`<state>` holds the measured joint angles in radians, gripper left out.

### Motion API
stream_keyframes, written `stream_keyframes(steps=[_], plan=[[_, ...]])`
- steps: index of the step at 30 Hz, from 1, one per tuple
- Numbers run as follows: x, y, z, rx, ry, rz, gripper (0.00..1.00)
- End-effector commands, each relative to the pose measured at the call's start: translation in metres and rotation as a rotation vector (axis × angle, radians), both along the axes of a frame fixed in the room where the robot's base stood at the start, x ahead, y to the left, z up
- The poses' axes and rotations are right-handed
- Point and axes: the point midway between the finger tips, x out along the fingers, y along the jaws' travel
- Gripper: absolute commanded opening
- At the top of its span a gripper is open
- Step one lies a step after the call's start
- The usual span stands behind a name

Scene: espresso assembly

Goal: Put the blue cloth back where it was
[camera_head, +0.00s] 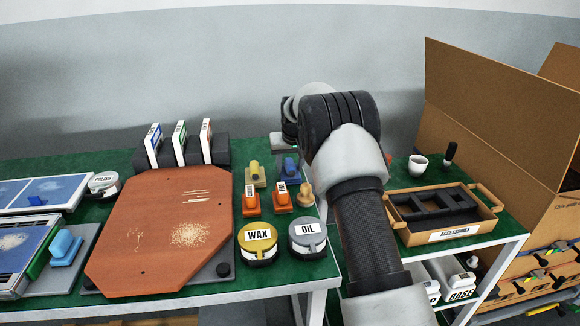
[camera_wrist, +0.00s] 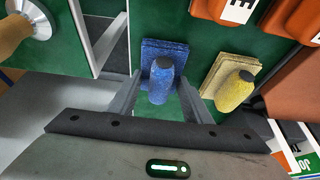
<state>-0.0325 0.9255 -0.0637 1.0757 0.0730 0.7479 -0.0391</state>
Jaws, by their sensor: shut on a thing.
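The blue cloth (camera_wrist: 162,52), a pad with a rounded blue grip and a dark top, is between the fingers of my gripper (camera_wrist: 160,88) in the wrist view. My gripper is shut on it. In the head view the blue cloth (camera_head: 290,167) shows just right of the yellow cloth (camera_head: 255,176), at the back of the green mat. The yellow cloth (camera_wrist: 232,85) lies close beside it in the wrist view. I cannot tell whether the blue pad touches the mat. My arm hides much of the gripper in the head view.
Orange blocks (camera_head: 282,199) and a wooden-handled tool (camera_head: 305,195) stand just in front. WAX (camera_head: 257,243) and OIL (camera_head: 308,238) tins are nearer. A wooden board (camera_head: 160,230) lies left; an accessories tray (camera_head: 440,215) is right, across a gap.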

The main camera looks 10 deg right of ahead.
Motion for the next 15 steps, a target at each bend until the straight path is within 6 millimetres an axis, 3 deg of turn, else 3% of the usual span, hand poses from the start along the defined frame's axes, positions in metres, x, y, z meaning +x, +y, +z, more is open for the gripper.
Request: stream_keyframes(steps=[2,3,6,15], plan=[[-0.0001,-0.0001,-0.002,0.0,0.001,0.0,0.27],[-0.0001,-0.0001,-0.0016,0.0,0.001,0.0,0.5],[-0.0001,-0.0001,-0.0015,0.0,0.001,0.0,0.63],[0.0,-0.0001,0.0009,0.0,0.0,0.0,0.63]])
